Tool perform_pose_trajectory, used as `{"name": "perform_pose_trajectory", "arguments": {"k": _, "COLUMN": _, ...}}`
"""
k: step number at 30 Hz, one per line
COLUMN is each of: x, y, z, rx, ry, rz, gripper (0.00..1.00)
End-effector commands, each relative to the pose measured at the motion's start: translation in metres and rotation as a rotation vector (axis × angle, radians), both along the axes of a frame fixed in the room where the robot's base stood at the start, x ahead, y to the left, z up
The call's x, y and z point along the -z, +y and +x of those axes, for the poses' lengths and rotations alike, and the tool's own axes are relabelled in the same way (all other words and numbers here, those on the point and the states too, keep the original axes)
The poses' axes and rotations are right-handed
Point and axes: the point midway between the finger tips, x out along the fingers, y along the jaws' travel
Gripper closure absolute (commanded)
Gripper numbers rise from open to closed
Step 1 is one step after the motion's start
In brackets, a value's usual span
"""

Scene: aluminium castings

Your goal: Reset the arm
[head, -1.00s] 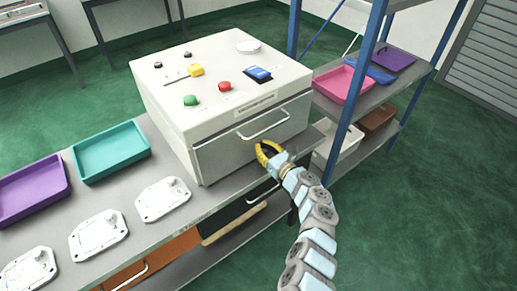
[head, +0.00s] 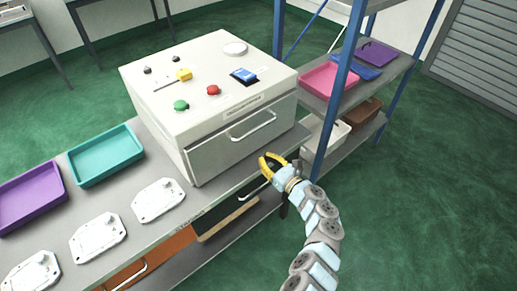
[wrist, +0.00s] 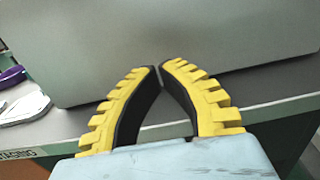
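My gripper (head: 268,158) has yellow ribbed fingers and is in front of the white machine (head: 190,90), below the handle (head: 252,127) on its front. In the wrist view my gripper (wrist: 158,68) has its two fingertips almost meeting, with nothing between them. It is apart from the handle. My arm reaches up to it from the bottom right of the head view.
A grey bench (head: 165,218) carries several white castings (head: 157,200), a teal tray (head: 105,155) and a purple tray (head: 30,196). A blue-posted shelf (head: 345,85) with a pink tray (head: 328,80) stands close at the right. Green floor lies open at the right.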

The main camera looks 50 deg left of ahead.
Motion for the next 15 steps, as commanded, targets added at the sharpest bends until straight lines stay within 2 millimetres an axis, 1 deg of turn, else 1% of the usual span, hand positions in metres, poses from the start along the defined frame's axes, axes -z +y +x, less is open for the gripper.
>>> {"name": "perform_pose_trajectory", "arguments": {"k": 1, "x": -0.004, "y": -0.009, "z": 0.002, "rx": 0.006, "ry": 0.001, "rz": 0.001, "gripper": 1.0}}
{"name": "perform_pose_trajectory", "arguments": {"k": 3, "x": -0.004, "y": -0.02, "z": 0.003, "rx": 0.004, "ry": 0.002, "rz": 0.002, "gripper": 1.0}}
{"name": "perform_pose_trajectory", "arguments": {"k": 9, "x": -0.001, "y": -0.045, "z": 0.003, "rx": 0.003, "ry": 0.003, "rz": 0.001, "gripper": 1.0}}
{"name": "perform_pose_trajectory", "arguments": {"k": 15, "x": 0.0, "y": -0.056, "z": 0.003, "rx": 0.0, "ry": 0.001, "rz": 0.001, "gripper": 1.0}}
